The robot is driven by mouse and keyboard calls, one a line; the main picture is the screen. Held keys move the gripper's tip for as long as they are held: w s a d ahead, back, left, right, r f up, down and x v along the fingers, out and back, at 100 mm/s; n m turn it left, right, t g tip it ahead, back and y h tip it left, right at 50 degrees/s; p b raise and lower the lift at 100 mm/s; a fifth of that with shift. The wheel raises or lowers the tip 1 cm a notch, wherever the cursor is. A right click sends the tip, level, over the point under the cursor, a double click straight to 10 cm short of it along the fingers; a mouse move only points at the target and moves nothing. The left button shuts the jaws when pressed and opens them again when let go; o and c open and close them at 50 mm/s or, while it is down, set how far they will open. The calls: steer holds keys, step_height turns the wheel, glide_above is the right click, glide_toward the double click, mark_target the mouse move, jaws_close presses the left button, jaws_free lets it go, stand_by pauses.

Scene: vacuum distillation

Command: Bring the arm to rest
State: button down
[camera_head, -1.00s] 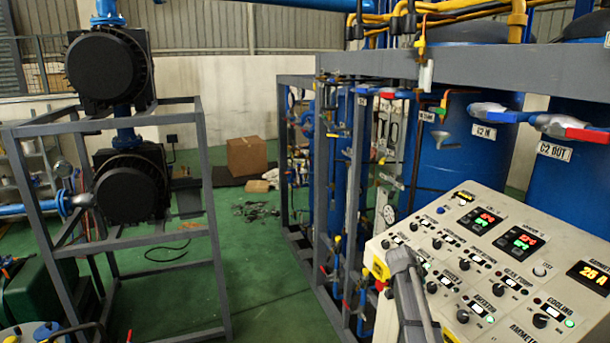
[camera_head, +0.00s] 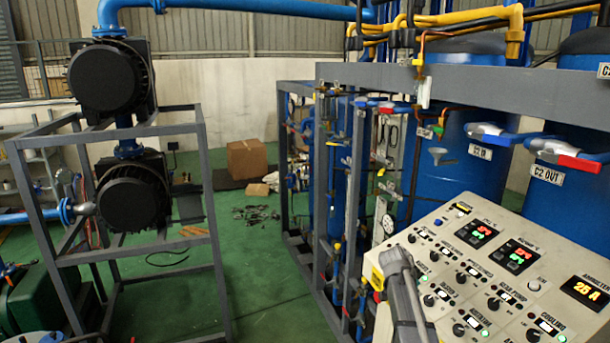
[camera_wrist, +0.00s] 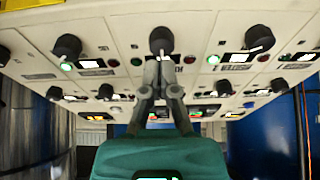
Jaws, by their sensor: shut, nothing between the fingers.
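My gripper (camera_wrist: 160,66) is shut and empty in the wrist view. Its two fingers meet at the tips, just below a black knob (camera_wrist: 161,40) of the control panel in the picture; I cannot tell whether they touch it. The control panel (camera_head: 455,222) is a slanted cream box at the lower right in the head view, with knobs, small lights, red and green number displays and an orange display (camera_head: 583,290) reading about 25 A. A grey arm part (camera_head: 400,275) stands before the panel's left edge; the fingertips cannot be made out there.
A grey pipe frame (camera_head: 440,80) with blue tanks (camera_head: 458,165) and valve handles (camera_head: 487,131) rises behind the panel. A frame (camera_head: 210,225) with black round pumps (camera_head: 110,75) stands at left. Green floor (camera_head: 270,300) lies open between them. A cardboard box (camera_head: 246,158) sits farther back.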

steer(key=s+a+f+n+g+y+b, duration=0.1)
steer(key=s+a+f+n+y+b, duration=0.2)
steer(key=s+a+f+n+b, duration=0.4)
steer(key=s+a+f+n+g+y+b, duration=0.1)
steer(key=s+a+f+n+y+b, duration=0.2)
steer(key=s+a+f+n+b, duration=0.4)
steer(key=s+a+f+b, duration=0.4)
steer(key=s+f, duration=0.3)
steer(key=s, duration=0.3)
steer(key=shift+a+f+y, duration=0.15)
steer(key=shift+f+y, duration=0.15)
steer(key=shift+y, duration=0.1)
steer(key=shift+s, duration=0.1)
stand_by(0.5)
